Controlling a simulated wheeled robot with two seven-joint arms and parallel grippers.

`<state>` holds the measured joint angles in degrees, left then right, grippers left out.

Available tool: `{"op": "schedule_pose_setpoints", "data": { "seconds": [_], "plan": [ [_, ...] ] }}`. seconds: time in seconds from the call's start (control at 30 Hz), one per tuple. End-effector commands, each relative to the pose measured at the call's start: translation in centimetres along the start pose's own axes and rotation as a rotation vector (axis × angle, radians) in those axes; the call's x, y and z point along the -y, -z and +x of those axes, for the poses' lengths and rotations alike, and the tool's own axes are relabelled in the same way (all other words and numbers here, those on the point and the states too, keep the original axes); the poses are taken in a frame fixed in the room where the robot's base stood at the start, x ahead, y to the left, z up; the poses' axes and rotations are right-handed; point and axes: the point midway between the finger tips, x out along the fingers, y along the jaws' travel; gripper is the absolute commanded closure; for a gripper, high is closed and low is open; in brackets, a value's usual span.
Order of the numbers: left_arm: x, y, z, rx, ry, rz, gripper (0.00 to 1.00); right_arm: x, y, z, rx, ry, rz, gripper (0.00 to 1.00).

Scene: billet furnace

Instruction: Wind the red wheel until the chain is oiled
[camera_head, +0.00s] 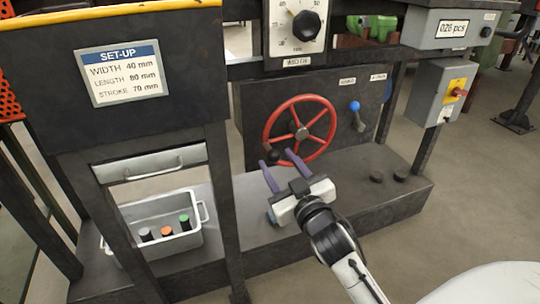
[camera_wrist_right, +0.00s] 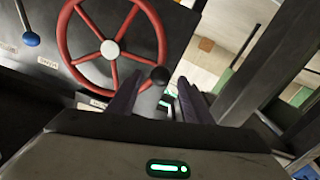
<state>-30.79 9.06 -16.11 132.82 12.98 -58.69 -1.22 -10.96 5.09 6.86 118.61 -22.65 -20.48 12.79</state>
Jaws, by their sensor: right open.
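The red wheel (camera_head: 302,133) has several spokes, a grey hub and a black knob handle (camera_head: 273,156) at its lower left rim. It stands upright on a dark panel. It also shows in the right wrist view (camera_wrist_right: 110,48), with the knob (camera_wrist_right: 160,75) at its lower right. My right gripper (camera_head: 277,158) is open, with its two purple fingers pointing at the wheel's lower rim. The knob appears between the fingertips in both views; whether a finger touches it I cannot tell. My left gripper is not in view.
A lever with a blue knob (camera_head: 355,106) is right of the wheel. A width dial (camera_head: 306,25) is above it. A switch box (camera_head: 440,92) hangs at right.

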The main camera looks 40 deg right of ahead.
Motion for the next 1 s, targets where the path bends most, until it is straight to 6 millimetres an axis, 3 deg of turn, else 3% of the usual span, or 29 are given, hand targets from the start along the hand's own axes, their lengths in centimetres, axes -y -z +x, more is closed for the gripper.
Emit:
{"op": "schedule_pose_setpoints", "data": {
  "seconds": [0.1,0.3,0.7,0.77,1.0],
  "plan": [
    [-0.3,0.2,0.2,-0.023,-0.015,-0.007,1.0,0.1,-0.1,2.4,-0.003,0.0,-0.002,0.54],
    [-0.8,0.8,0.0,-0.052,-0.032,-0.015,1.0,0.1,-0.2,5.2,0.0,0.0,-0.002,0.54],
    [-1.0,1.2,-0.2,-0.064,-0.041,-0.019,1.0,0.1,-0.1,6.1,0.002,0.001,0.0,0.54],
    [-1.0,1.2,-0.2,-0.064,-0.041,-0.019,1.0,0.1,-0.1,6.1,0.002,0.001,0.0,0.61],
    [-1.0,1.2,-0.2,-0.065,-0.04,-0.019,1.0,0.1,-0.1,6.0,0.002,0.001,-0.001,1.0]
  ]
}}
